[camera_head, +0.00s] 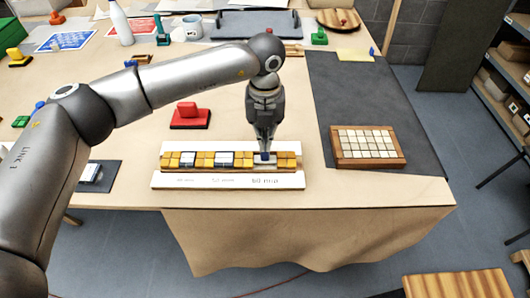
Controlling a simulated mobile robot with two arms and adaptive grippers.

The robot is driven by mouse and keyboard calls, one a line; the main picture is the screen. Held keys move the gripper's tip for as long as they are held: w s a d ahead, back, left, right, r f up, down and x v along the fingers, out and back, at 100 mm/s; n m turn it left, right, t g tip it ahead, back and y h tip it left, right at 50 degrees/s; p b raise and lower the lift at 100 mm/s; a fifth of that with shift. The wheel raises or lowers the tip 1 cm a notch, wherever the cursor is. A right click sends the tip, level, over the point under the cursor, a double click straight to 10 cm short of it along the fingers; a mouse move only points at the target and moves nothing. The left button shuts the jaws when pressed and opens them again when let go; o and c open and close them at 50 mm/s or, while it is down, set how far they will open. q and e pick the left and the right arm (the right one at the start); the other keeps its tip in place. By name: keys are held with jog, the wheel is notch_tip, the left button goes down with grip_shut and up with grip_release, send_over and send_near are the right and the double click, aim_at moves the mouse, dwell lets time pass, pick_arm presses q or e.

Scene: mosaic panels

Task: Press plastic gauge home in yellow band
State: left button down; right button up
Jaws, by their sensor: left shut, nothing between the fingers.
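The yellow band (291,160) is a row of yellow tiles in a wooden strip on a white board near the table's front edge. Two pale, dark-edged pieces, a left one (188,159) and a middle one (224,159), sit in the row. A third pale piece, which looks like the plastic gauge (263,162), is in the right part of the row with a small dark blue knob (263,155) on top. My left gripper (264,149) points straight down, shut, with its tips at or just above the knob. I cannot tell whether they touch, or whether the gauge is flush. My right gripper is out of view.
A red block with a handle (190,117) stands behind the band. A wooden tray of pale tiles (368,146) lies on a dark mat (345,90) to the right. A dark pad (99,176) lies left. Bare table separates band and mat.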

pick_arm(q)
notch_tip(320, 180, up, 8)
jog(key=p, duration=0.3)
dwell(0.7)
